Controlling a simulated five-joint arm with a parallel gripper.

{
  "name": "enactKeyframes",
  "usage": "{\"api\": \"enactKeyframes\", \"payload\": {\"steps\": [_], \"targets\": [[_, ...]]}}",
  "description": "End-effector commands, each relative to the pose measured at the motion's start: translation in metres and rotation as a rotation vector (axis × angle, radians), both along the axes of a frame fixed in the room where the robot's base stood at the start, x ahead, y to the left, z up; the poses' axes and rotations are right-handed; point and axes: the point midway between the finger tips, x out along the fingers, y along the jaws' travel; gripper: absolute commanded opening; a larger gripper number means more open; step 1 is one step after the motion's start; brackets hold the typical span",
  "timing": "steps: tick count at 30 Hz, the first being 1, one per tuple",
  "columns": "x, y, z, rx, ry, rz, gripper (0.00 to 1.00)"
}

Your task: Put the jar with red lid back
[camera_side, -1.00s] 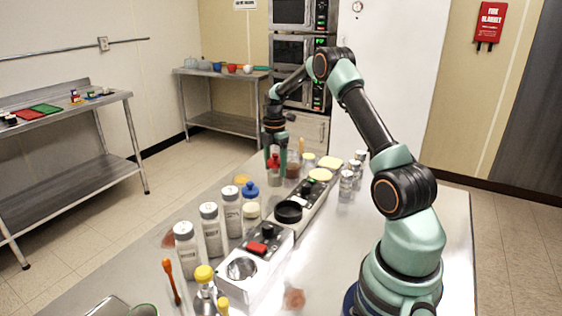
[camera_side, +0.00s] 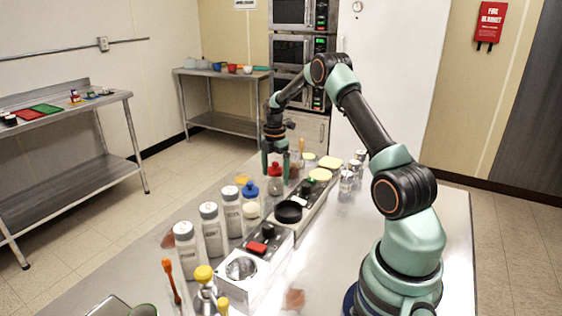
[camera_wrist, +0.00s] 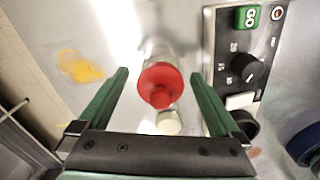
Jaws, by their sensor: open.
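The jar with the red lid (camera_side: 275,170) stands on the steel counter beside the row of devices. Its clear body shows below the lid and looks upright. In the wrist view, the red lid (camera_wrist: 161,84) is seen from above, between my two green fingers. My gripper (camera_side: 276,167) is open around the jar's upper part. In the wrist view, my gripper (camera_wrist: 160,74) shows a small gap on each side of the lid. Part of the jar's body is hidden beneath the lid there.
A blue-lidded jar (camera_side: 250,188) stands close by, nearer the camera. Several grey-lidded shakers (camera_side: 209,228) line the counter's left side. A control panel with a knob (camera_wrist: 247,68) lies just right of the jar. An orange spill (camera_wrist: 80,66) lies on bare counter to the left.

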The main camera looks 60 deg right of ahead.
Motion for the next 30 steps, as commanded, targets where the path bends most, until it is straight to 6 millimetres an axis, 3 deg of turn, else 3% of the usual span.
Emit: {"api": "enactKeyframes", "payload": {"steps": [15, 23, 26, 30], "targets": [[0.001, -0.001, 0.093, -0.002, -0.003, 0.0, 1.0], [0.001, 0.0, 0.119, -0.001, -0.002, -0.002, 1.0], [0.003, 0.01, 0.129, -0.009, -0.012, -0.028, 1.0], [0.006, 0.045, 0.157, -0.03, -0.056, -0.143, 1.0]]}}
